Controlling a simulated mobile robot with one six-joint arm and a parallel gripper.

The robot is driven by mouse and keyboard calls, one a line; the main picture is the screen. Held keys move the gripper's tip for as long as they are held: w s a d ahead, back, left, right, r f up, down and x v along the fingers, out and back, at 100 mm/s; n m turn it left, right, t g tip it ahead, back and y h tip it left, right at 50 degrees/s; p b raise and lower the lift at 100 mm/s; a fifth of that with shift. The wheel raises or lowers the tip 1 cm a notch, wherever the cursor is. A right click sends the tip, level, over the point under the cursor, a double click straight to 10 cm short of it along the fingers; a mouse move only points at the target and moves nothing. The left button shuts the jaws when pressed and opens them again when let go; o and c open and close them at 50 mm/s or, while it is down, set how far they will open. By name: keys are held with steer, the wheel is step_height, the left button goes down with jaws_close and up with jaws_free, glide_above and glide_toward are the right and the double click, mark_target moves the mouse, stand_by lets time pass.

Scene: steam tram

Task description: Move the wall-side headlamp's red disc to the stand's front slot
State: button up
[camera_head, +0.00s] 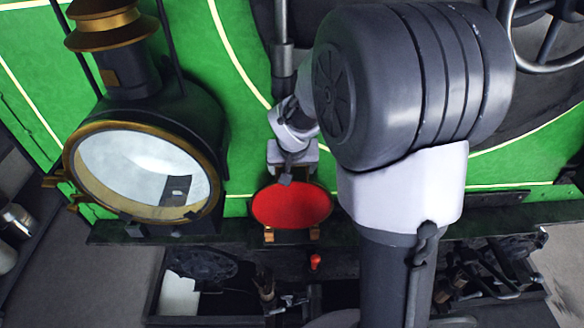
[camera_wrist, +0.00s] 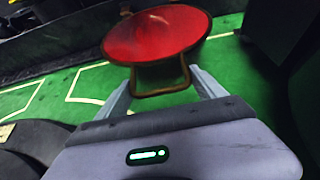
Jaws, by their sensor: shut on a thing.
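The red disc (camera_head: 292,206) is in the middle of the head view, in front of the green engine body. In the wrist view the disc (camera_wrist: 158,33) sits beyond my fingers, with a brass-coloured loop handle below it. My gripper (camera_head: 290,177) is shut on this handle; its two fingers (camera_wrist: 163,88) flank the loop in the wrist view. A large headlamp (camera_head: 100,135) with a brass rim and a pale glass stands to the left, apart from the disc. Two small brass brackets (camera_head: 268,236) show just below the disc; I cannot tell whether they touch it. I cannot make out the stand.
A dark ledge (camera_head: 160,235) runs below the headlamp and disc. Below it is an open dark tray (camera_head: 230,298) with tools, a white block (camera_head: 179,297) and a small red knob (camera_head: 315,261). My arm hides much of the right side. Metal containers (camera_head: 14,228) stand at far left.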

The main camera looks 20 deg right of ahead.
steer(key=shift+f, duration=0.1)
stand_by(0.3)
steer(key=shift+f+b, duration=0.3)
steer(key=shift+b, duration=0.2)
steer(key=shift+f+b, duration=2)
steer(key=shift+b, duration=0.55)
stand_by(0.6)
steer(key=o, duration=2)
steer(key=shift+o, duration=0.2)
steer(key=shift+r+p, duration=2)
steer(key=shift+r, duration=1.1)
